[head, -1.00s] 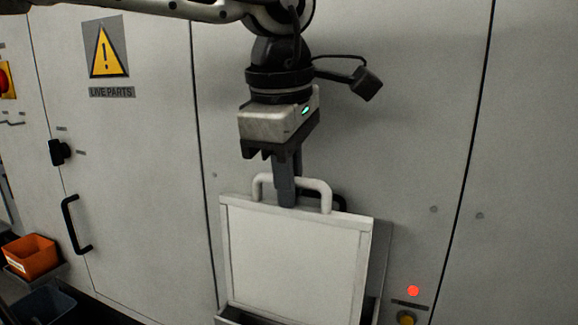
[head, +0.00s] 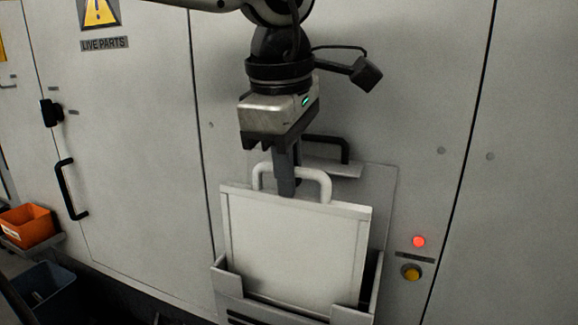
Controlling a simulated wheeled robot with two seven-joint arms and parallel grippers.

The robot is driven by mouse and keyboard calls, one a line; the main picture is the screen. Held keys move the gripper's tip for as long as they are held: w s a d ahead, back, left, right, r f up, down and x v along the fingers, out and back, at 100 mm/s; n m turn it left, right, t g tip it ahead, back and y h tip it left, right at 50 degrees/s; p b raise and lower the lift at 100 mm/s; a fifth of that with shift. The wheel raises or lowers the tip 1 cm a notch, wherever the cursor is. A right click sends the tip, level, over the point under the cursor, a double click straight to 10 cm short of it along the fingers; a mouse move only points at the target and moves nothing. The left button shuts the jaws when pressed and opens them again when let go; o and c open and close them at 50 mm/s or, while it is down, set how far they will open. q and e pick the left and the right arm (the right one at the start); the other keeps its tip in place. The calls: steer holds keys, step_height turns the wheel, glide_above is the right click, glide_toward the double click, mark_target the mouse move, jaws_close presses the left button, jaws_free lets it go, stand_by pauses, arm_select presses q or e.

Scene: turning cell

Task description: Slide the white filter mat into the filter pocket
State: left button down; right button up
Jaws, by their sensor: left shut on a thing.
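The white filter mat (head: 290,243) is a flat framed panel with a pale loop handle (head: 323,182) on its top edge. My left gripper (head: 286,186) points down and is shut on that handle. The mat hangs upright, slightly tilted in the picture. Its lower end is inside the grey filter pocket (head: 228,290) on the cabinet front, behind the pocket's front lip and between its side walls. Most of the mat stands above the lip. The mat's bottom edge is hidden. My right gripper is not in view.
A black handle (head: 344,150) on a grey plate sits behind the mat. A red lamp (head: 419,241) and a yellow button (head: 411,272) are right of the pocket. A door handle (head: 67,190), an orange bin (head: 27,227) and a dark bin (head: 47,290) are at left.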

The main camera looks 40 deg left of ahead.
arm_select(q)
steer(key=shift+f+b, duration=1.6)
steer(key=shift+f, duration=0.6)
steer(key=c, duration=1.4)
jaws_free()
step_height(320, 180, up, 16)
steer(key=p, duration=0.2)
glide_above(289, 202)
steer(key=s, duration=0.2)
steer(key=shift+d+f, duration=0.1)
steer(key=shift+f, duration=0.05)
steer(key=shift+s, duration=0.1)
